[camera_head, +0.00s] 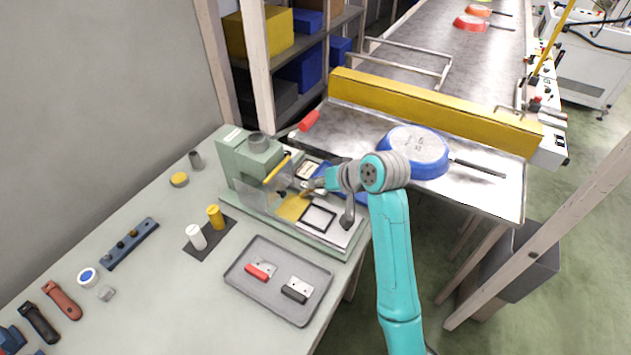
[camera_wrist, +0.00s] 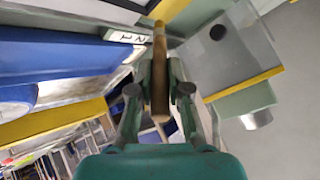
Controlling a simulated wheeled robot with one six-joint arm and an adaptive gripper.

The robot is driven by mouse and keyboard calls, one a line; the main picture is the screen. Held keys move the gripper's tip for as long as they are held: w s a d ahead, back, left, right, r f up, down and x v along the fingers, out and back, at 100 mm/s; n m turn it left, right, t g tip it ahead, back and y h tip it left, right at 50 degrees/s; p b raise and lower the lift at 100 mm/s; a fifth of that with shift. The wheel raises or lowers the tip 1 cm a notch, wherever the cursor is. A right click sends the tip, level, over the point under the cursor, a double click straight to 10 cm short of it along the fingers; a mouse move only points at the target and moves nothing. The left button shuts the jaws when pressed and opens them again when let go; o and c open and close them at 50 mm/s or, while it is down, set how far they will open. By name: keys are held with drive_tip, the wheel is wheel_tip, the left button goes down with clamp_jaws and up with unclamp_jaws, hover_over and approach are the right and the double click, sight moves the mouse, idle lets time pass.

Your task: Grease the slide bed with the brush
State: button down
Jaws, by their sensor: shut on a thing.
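My gripper (camera_head: 314,186) is shut on the brown handle of the brush, and the handle (camera_wrist: 160,75) shows between the two fingers in the wrist view. The brush's far end points at the green machine (camera_head: 258,160); its bristles are hard to make out. The slide bed (camera_head: 335,228) is the pale metal bed along the machine's front, with a dark square frame on it. A yellow patch (camera_head: 292,208) lies on the bed just below the brush; I cannot tell whether it is grease or a part. Yellow also shows beyond the handle in the wrist view (camera_wrist: 167,11).
A clear guard with a yellow edge (camera_head: 278,169) stands close left of my gripper. A grey tray (camera_head: 268,291) with red and black handled pieces lies in front. A blue pan (camera_head: 415,166) sits upside down on the conveyor end. White and yellow bottles (camera_head: 215,217) stand left.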

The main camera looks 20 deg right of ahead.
drive_tip(key=shift+s+d, duration=0.1)
drive_tip(key=shift+r, duration=0.1)
drive_tip(key=shift+r, duration=4.4)
